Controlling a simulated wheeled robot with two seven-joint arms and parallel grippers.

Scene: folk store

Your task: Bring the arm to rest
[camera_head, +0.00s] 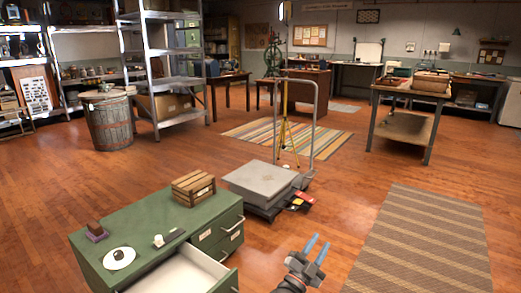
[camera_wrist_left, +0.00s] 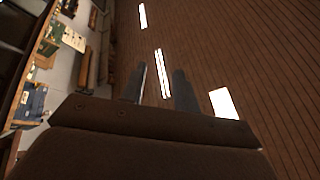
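My left gripper (camera_head: 315,248) is at the bottom of the head view, with its two blue-tipped fingers apart and nothing between them. It is in front of the green cabinet, to the right of its open drawer, apart from it. In the left wrist view the two dark fingers (camera_wrist_left: 160,88) also stand apart and empty. Behind them is a dark planked surface with bright strips. My right gripper is not in view.
The green cabinet (camera_head: 150,238) has an open white drawer (camera_head: 185,272) and holds a wooden crate (camera_head: 194,188) and small items. A platform cart (camera_head: 262,180) stands behind. A striped rug (camera_head: 420,240) lies on the right. Open wood floor surrounds them.

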